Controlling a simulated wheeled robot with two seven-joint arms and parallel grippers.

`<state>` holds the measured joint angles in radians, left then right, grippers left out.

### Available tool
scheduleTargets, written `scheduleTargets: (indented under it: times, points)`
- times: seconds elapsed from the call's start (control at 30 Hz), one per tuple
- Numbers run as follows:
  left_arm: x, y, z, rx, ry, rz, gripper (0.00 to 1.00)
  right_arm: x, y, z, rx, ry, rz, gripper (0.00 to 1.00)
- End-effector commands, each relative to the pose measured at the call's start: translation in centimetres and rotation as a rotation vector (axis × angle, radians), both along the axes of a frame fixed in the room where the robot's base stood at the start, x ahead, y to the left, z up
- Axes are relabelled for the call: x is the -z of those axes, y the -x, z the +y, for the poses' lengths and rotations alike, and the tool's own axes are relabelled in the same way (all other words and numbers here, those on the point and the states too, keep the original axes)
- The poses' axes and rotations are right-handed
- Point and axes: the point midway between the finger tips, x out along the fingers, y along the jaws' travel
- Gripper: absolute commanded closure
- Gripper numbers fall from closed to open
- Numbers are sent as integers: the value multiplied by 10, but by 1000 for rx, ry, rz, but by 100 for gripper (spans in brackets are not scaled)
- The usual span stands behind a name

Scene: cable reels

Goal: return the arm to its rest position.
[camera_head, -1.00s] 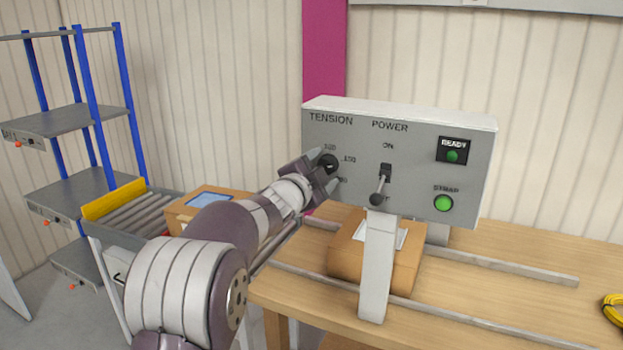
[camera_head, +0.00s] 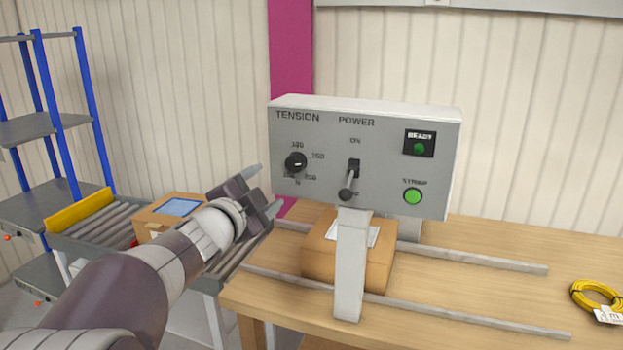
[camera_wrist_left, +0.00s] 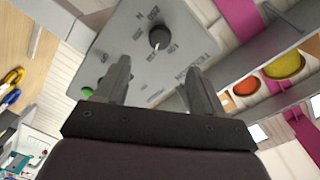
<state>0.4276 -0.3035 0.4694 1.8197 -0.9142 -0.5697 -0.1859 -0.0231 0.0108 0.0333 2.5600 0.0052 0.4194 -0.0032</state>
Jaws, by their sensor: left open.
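My left gripper (camera_head: 266,188) is open and empty, left of the grey control box (camera_head: 384,178) and apart from it. The box carries a black tension knob (camera_head: 296,162), a power lever (camera_head: 350,182) pointing down, a ready lamp (camera_head: 420,146) and a green strap button (camera_head: 412,196). In the left wrist view, the two open fingers (camera_wrist_left: 158,82) point towards the box face, with the tension knob (camera_wrist_left: 159,38) beyond them and nothing between them. My right gripper is not in view.
A cardboard box (camera_head: 318,252) sits under the control box, between rails on the wooden table (camera_head: 450,325). A yellow cable coil (camera_head: 597,296) lies at the right. A roller conveyor (camera_head: 115,228) with another carton (camera_head: 166,215) and a blue-post shelf (camera_head: 40,130) stand at the left.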

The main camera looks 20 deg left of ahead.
Motion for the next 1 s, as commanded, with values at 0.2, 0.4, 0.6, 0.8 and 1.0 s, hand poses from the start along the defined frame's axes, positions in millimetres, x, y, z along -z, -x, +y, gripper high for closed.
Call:
scheduleTargets:
  times: [0.2, 0.4, 0.6, 0.8, 1.0]
  points:
    - [32, 7, 27, -152, 127, 108, 31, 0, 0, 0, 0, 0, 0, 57]
    - [195, 82, 18, -556, 612, 623, 31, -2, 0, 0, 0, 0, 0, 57]
    - [292, 187, -68, -762, 829, 1126, 31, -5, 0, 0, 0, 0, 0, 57]
    - [314, 221, -116, -734, 778, 1306, 31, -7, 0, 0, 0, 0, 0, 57]
    - [314, 220, -117, -725, 771, 1306, 31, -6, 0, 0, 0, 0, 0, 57]
